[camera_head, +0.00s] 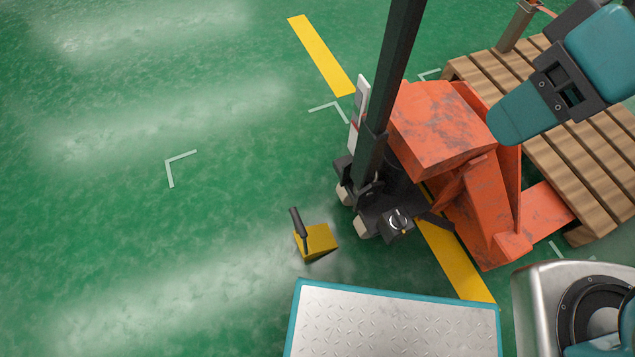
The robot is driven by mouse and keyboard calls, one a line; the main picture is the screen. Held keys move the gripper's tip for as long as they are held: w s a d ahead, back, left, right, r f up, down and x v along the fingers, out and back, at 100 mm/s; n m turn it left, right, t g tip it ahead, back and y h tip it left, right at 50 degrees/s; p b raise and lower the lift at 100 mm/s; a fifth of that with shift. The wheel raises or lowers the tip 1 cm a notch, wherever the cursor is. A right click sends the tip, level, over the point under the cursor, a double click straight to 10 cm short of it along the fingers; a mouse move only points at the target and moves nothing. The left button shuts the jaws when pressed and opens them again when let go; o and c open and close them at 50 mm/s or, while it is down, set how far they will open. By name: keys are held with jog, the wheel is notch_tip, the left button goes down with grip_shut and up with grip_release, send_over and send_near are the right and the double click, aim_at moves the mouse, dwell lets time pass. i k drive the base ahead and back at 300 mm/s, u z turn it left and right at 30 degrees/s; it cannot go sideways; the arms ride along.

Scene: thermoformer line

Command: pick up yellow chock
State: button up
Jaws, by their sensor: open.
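The yellow chock (319,243) is a small wedge-like block with a dark upright handle (299,223) at its left side. It rests on the green floor, just left of the front wheels of an orange pallet truck. No hand or finger is on it. Parts of my teal arm show at the upper right, over the truck and pallet, well away from the chock. I cannot make out my gripper's fingers in this view.
The orange pallet truck (437,128) with its dark tiller (388,72) stands right of the chock. A wooden pallet (585,165) lies behind it. My own metal-topped deck is just below the chock. The floor to the left is clear, with yellow and white markings.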

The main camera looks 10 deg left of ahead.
aim_at(312, 241)
jog(key=z, duration=0.55)
jog(key=i, duration=0.15)
jog(key=u, duration=1.6)
